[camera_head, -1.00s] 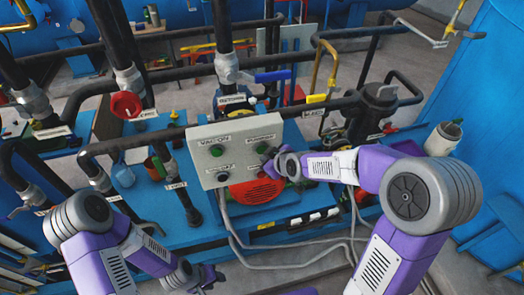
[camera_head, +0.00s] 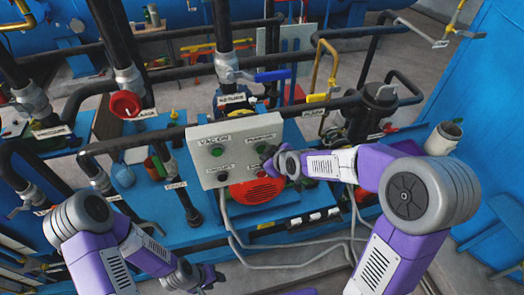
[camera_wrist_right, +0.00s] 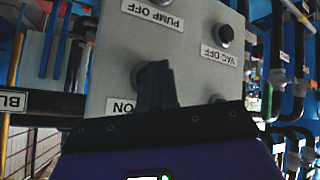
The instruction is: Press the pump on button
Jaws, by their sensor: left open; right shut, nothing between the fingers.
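The light grey control panel (camera_head: 240,135) faces me in the head view and carries labelled buttons. The green pump on button (camera_head: 262,148) is at its upper right, and the green vac on button (camera_head: 216,151) at its upper left. My right gripper (camera_head: 269,163) is shut and empty, close to the panel's right side just below the pump on button. In the right wrist view the labels are upside down. There, the closed fingers (camera_wrist_right: 156,75) overlap the button above the label ending in "ON"; I cannot tell whether they touch it. My left gripper (camera_head: 212,279) is open, low and away from the panel.
The vac off button (camera_wrist_right: 224,34) and the pump off label (camera_wrist_right: 152,13) show in the right wrist view. Black pipes (camera_head: 130,140) run behind and beside the panel. A red ribbed part (camera_head: 257,190) is below it, and grey cables (camera_head: 245,245) hang down.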

